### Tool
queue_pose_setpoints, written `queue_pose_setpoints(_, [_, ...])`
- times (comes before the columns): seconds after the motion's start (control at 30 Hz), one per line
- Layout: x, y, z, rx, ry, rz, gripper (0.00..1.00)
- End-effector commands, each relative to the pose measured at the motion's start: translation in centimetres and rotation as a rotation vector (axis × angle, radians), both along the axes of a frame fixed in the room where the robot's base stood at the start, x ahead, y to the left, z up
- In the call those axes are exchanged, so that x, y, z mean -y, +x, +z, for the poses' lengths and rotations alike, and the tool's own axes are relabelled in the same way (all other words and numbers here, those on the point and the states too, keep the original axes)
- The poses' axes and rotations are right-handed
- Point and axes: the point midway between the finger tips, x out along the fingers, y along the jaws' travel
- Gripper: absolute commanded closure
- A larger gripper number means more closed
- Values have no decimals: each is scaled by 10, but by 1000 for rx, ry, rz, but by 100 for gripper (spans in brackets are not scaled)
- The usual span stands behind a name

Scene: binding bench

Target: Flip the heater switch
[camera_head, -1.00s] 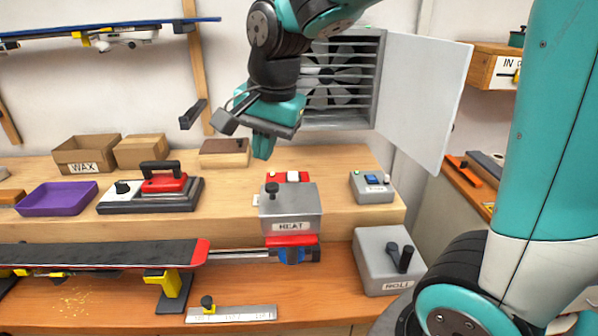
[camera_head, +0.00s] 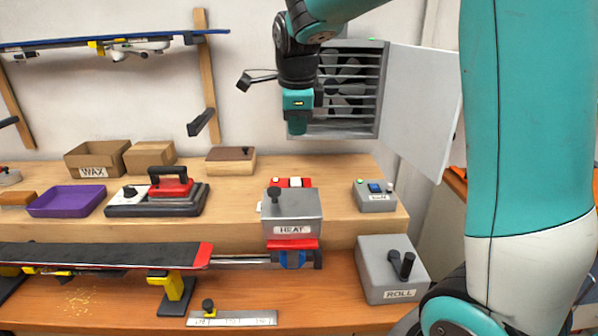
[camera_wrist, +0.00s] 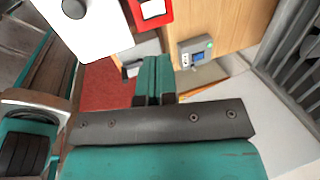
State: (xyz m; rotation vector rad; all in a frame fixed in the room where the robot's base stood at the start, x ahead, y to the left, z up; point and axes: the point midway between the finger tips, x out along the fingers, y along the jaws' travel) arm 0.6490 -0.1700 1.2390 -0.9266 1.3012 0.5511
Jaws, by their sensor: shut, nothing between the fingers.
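The grey heater box labelled HEAT (camera_head: 292,212) stands at the front edge of the raised wooden shelf, with a black knob (camera_head: 274,194) on top. A red box with a white switch (camera_head: 295,182) sits just behind it; the red box also shows at the top of the wrist view (camera_wrist: 151,9). I cannot tell which of these is the heater switch. A small grey box with a blue switch (camera_head: 375,190) stands to the right; its label is unclear. My gripper (camera_head: 298,128) is shut and empty, pointing down above and behind the red box, touching nothing.
A grey louvred fan housing (camera_head: 345,88) with an open white door (camera_head: 420,110) is close beside my arm. A grey ROLL box (camera_head: 390,270) stands lower right. A red-and-black iron (camera_head: 170,185), a purple tray (camera_head: 66,201) and a ski (camera_head: 100,255) are to the left.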

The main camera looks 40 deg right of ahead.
Motion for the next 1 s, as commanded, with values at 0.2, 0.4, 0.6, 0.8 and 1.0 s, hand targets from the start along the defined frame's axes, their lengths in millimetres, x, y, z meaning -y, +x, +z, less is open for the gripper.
queue_pose_setpoints(0.2, [5,7,-33,-8,1,2,100])
queue_pose_setpoints(0.4, [10,16,-75,-8,2,3,100])
queue_pose_setpoints(0.6, [14,24,-109,-6,2,5,100])
queue_pose_setpoints(0.8, [17,29,-127,-3,1,5,100])
queue_pose_setpoints(1.0, [17,30,-131,0,1,5,100])
